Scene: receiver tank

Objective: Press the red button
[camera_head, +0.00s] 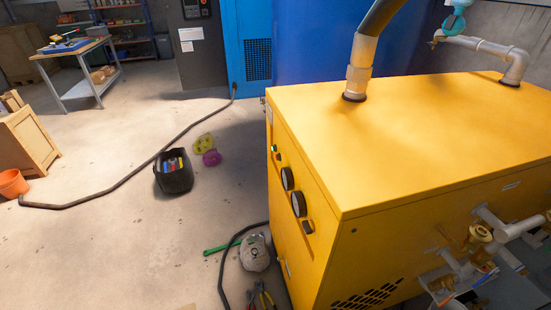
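The yellow machine (410,140) fills the right half of the head view. Its narrow left-facing side carries a column of controls: a small green spot (274,149) at the far end, two round gauges (287,178) in the middle, and a small dark fitting (308,227) at the near end. This side is seen at a steep slant, and I cannot clearly make out a red button on it. Neither of my grippers shows in this view.
A black hose (120,183) crosses the floor. A black bin (174,173), a grey round object (254,252) and pliers (262,297) lie left of the machine. Pipes with brass valves (479,234) stick out at right.

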